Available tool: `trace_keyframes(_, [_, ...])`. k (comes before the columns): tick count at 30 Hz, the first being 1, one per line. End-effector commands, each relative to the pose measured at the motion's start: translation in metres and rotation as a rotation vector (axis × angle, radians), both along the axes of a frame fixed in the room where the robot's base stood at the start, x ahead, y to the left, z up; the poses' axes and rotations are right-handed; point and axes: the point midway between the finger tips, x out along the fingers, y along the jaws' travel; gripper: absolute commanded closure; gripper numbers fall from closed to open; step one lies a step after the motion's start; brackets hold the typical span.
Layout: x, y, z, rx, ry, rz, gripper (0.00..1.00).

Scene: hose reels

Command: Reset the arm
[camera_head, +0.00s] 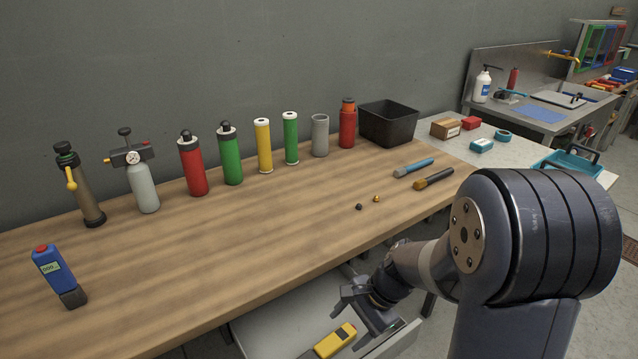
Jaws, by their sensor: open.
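My arm rises at the lower right and bends down past the front edge of the wooden bench (250,232). My gripper (356,318) is open and hangs below the bench top, over a pale open drawer or shelf (275,325). A yellow and dark handheld device (335,340) lies there, just below and left of the fingers. The gripper appears empty and apart from the device. Part of the wrist is hidden behind my large arm joint.
A row of bottles and cylinders stands along the bench's back, including a red one (192,165) and a green one (230,155). A black bin (388,123) is at the back right. A blue meter (58,275) stands front left. Two tools (433,178) lie right. The bench's middle is clear.

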Motion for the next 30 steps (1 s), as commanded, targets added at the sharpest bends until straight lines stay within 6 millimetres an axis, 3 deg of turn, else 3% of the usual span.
trace_keyframes(2, [0.001, -0.008, 0.017, -0.002, -0.006, -0.003, 0.37])
trace_keyframes(4, [-0.001, 0.002, -0.005, 0.0, 0.006, 0.003, 0.37])
trace_keyframes(18, [-0.003, 0.044, -0.09, -0.002, 0.005, 0.003, 0.37])
trace_keyframes(20, [-0.002, 0.043, -0.071, -0.002, -0.002, 0.0, 0.37])
trace_keyframes(30, [-0.002, 0.043, -0.03, -0.001, -0.001, 0.0, 0.37])
